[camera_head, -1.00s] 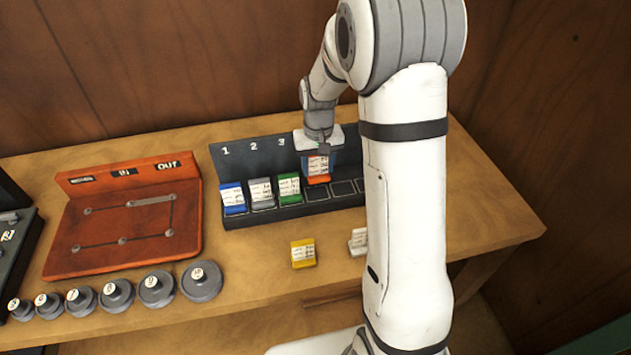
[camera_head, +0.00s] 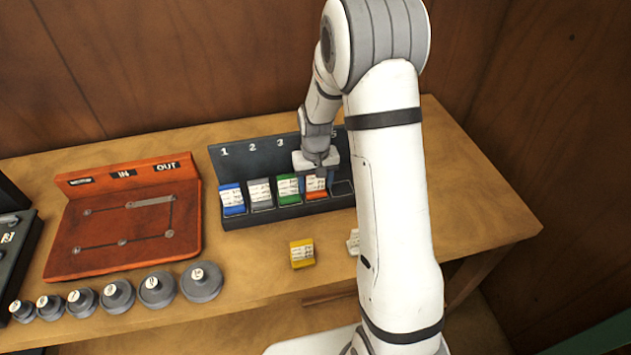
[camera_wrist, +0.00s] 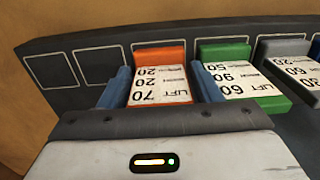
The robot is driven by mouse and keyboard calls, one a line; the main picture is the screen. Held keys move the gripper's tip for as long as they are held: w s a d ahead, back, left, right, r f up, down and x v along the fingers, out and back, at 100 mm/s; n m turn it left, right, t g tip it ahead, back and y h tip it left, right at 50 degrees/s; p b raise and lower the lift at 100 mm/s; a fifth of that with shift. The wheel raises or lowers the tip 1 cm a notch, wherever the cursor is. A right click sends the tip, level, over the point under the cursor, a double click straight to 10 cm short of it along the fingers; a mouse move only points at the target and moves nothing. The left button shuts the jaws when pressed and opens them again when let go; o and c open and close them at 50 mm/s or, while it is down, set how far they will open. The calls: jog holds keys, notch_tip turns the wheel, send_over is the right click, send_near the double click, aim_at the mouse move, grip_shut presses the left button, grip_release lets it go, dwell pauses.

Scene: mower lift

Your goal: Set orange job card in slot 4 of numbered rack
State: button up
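The orange job card (camera_head: 316,187) stands in the numbered rack (camera_head: 255,219), just right of the green card, in the fourth place from the left. The arm hides the number above it. My gripper (camera_head: 317,181) is low over this card, with one blue finger on each side. In the wrist view the orange card (camera_wrist: 160,84) shows between the fingertips of my gripper (camera_wrist: 160,84). The fingers are at or very close to its sides; whether they press on it cannot be told.
Blue (camera_head: 232,199), grey (camera_head: 260,192) and green (camera_head: 289,188) cards fill slots 1 to 3. Empty slots (camera_wrist: 50,70) lie beyond the orange card. A yellow card (camera_head: 302,254) and a partly hidden pale card (camera_head: 353,242) lie on the table in front.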

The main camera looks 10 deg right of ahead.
jog(key=shift+r, duration=0.15)
notch_tip(320, 180, up, 12)
jog(key=shift+f+b, duration=0.1)
jog(key=shift+b, duration=0.6)
jog(key=s+r+t, duration=0.1)
jog(key=s+r, duration=0.3)
jog(key=s, duration=0.8)
jog(key=s+r+t, duration=0.2)
jog(key=s+r, duration=0.2)
jog(key=s, duration=0.8)
jog(key=shift+s+r, duration=0.2)
jog(key=shift+r, duration=0.15)
